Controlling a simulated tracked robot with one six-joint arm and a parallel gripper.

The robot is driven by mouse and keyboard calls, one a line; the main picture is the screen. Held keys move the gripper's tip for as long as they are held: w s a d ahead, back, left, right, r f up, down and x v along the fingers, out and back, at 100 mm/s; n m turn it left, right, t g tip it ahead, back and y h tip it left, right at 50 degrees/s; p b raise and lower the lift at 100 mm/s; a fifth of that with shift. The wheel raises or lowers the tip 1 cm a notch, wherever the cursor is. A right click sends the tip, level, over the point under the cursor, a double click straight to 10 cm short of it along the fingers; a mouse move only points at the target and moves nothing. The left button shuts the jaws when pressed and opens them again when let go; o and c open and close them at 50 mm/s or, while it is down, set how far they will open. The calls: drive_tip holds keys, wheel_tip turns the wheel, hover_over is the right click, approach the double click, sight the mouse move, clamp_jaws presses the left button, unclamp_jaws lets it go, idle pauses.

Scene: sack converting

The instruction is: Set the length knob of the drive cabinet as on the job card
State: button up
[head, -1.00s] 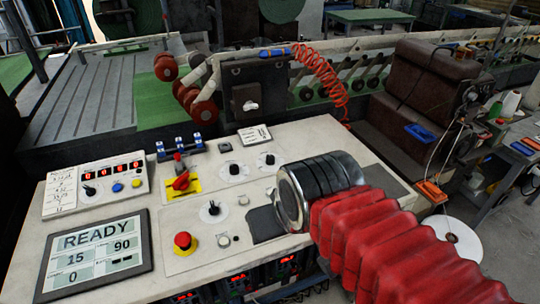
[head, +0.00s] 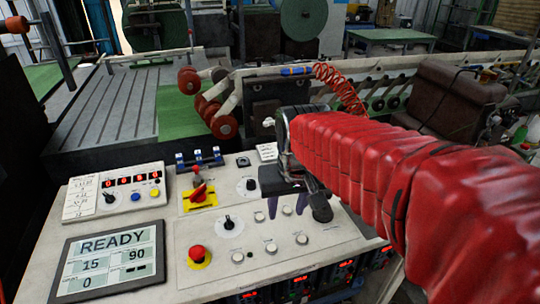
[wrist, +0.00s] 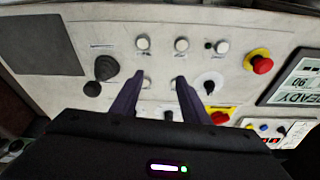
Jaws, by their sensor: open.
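The desk panel carries a black knob on a white dial (head: 228,222), its pointer up and left; it shows in the wrist view (wrist: 209,82) too. Another dial knob (head: 250,184) sits behind it. A box with red digits (head: 130,185) has its own black knob (head: 109,197), beside a handwritten card (head: 80,198). The writing is too small to read, and I cannot tell which knob is the length knob. My gripper (head: 295,205) is open and empty, fingers down above the white buttons; in the wrist view its fingertips (wrist: 158,78) lie left of the dial knob.
A red emergency stop (head: 197,254) and a red rotary switch (head: 198,191) stand near the dial knob. A black joystick (wrist: 106,68) is on the gripper's other side. The screen (head: 110,258) reads READY, 15, 90, 0. Several white buttons (head: 271,248) lie below the fingers.

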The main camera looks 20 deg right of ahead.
drive_tip(key=w+d+m+g, duration=0.15)
drive_tip(key=w+d, duration=0.25)
drive_tip(key=w, duration=0.6)
drive_tip(key=w+d+m+g, duration=0.1)
drive_tip(key=w+d+m, duration=0.25)
drive_tip(key=w, duration=0.65)
wheel_tip(320, 180, up, 6)
drive_tip(key=w+d+m, duration=0.1)
drive_tip(key=w+m, duration=0.1)
drive_tip(key=m, duration=0.1)
drive_tip(key=shift+f+g, duration=0.15)
drive_tip(key=shift+g, duration=0.2)
drive_tip(key=shift+d+f, duration=0.1)
drive_tip(key=shift+f, duration=0.05)
wheel_tip(320, 180, down, 14)
drive_tip(key=shift+s+d+r, duration=0.15)
drive_tip(key=shift+r, duration=0.05)
drive_tip(key=shift+c, duration=0.4)
clamp_jaws()
